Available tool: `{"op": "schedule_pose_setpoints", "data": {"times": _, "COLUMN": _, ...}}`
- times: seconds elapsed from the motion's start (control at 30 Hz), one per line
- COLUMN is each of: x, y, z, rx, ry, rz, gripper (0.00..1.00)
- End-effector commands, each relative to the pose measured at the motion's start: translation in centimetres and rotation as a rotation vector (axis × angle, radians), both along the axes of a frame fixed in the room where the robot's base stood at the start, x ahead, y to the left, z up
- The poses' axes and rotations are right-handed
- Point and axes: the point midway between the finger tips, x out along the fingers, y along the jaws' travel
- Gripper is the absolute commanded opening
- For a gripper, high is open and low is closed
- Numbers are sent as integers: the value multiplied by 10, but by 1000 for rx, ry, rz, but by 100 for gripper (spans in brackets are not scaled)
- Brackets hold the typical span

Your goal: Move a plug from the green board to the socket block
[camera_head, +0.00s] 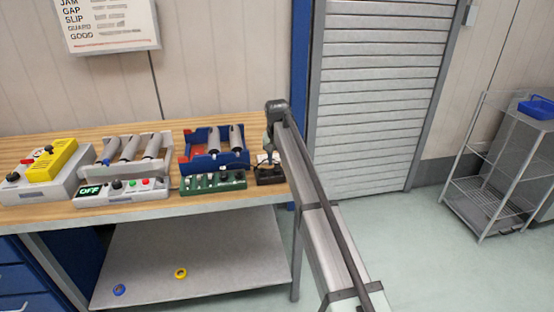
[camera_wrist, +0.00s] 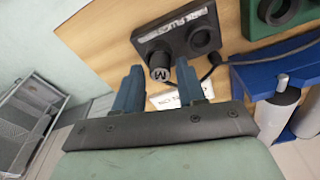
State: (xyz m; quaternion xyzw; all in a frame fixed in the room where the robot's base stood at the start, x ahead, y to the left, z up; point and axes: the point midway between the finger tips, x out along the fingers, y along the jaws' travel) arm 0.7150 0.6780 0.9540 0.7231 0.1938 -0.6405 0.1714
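A dark socket block (camera_wrist: 178,32) with white lettering lies on the wooden bench; in the head view it (camera_head: 270,176) is at the bench's right end. A dark round plug (camera_wrist: 160,68) marked "M" is at the block's near-left side, apparently seated in it; an open round socket shows to its right. My gripper (camera_wrist: 158,66) is open, its blue fingers on either side of the plug with gaps visible. In the head view my gripper (camera_head: 268,155) is above the block, partly hidden by my arm. The green board (camera_head: 215,183), with several dark and pale fittings, is left of the block.
A blue tote with grey cylinders (camera_head: 215,160) stands behind the green board. A grey rack of cylinders (camera_head: 130,155), an OFF panel (camera_head: 92,190) and a yellow device (camera_head: 52,160) are further left. A white card (camera_wrist: 180,100) and dark cable (camera_wrist: 208,75) lie near the block.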

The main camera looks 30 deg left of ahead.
Motion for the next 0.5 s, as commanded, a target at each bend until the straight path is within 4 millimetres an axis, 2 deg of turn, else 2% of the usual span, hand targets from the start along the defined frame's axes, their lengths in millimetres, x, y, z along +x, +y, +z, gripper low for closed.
{"op": "schedule_pose_setpoints", "data": {"times": 0.03, "x": 0, "y": 0, "z": 0, "rx": 0, "ry": 0, "rz": 0, "gripper": 45}}
{"op": "schedule_pose_setpoints", "data": {"times": 0.13, "x": 0, "y": 0, "z": 0, "rx": 0, "ry": 0, "rz": 0, "gripper": 54}}
{"op": "schedule_pose_setpoints", "data": {"times": 0.37, "x": 0, "y": 0, "z": 0, "rx": 0, "ry": 0, "rz": 0, "gripper": 54}}
{"op": "schedule_pose_setpoints", "data": {"times": 0.5, "x": -1, "y": 0, "z": 7, "rx": 0, "ry": -1, "rz": 0, "gripper": 54}}
